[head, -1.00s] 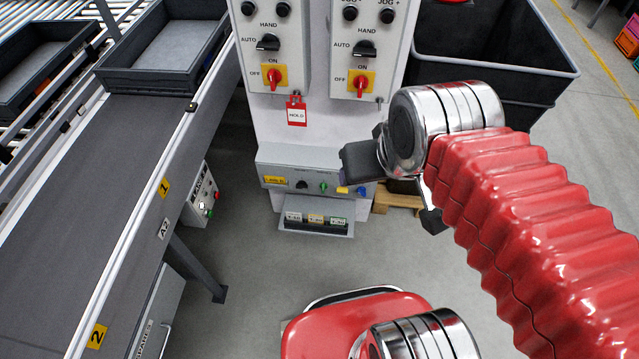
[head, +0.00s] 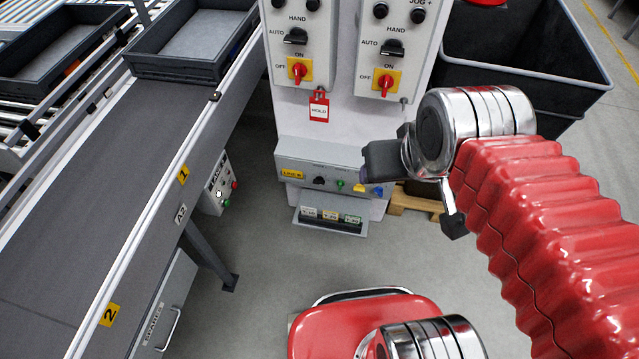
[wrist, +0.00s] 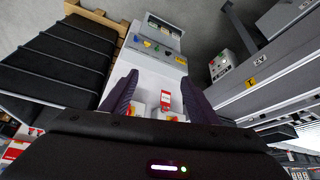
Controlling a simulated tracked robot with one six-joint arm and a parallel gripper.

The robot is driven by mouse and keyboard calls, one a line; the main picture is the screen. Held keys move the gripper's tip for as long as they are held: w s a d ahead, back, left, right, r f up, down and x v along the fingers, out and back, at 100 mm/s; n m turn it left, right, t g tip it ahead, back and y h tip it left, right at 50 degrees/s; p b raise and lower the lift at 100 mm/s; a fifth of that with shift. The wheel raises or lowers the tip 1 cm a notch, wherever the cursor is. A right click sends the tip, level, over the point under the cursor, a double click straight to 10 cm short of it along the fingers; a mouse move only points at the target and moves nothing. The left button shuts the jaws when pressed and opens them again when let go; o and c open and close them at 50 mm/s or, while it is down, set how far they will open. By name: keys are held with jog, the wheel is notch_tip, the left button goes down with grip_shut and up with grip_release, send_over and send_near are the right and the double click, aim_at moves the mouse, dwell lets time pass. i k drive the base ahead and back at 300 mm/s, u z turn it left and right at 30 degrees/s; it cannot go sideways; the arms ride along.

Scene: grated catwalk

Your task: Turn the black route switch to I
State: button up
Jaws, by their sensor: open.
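The black route switch looks to be the small black knob (head: 319,181) on the grey low panel (head: 300,155), next to a green, a yellow and a blue knob. Its pointer position is too small to read. The low panel also shows in the wrist view (wrist: 181,67), turned over, with the black knob (wrist: 168,52) near its yellow label. My gripper (wrist: 160,97) is open and empty, its two dark fingers apart. In the head view it is to the right of the black knob and hides part of the panel's right end.
Upper boxes carry black HAND/AUTO switches (head: 295,36) and red ON/OFF switches (head: 298,71); a red HOLD tag (head: 319,108) hangs below. A conveyor (head: 110,170) runs along the left. A dark bin (head: 525,60) stands at right, behind my arm. The floor before the panel is clear.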

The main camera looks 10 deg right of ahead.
aim_at(318, 181)
jog(key=k, duration=1.3)
jog(key=u, duration=0.3)
jog(key=i, duration=0.45)
jog(key=u, duration=0.7)
jog(key=i, duration=1.6)
jog(key=z, duration=0.5)
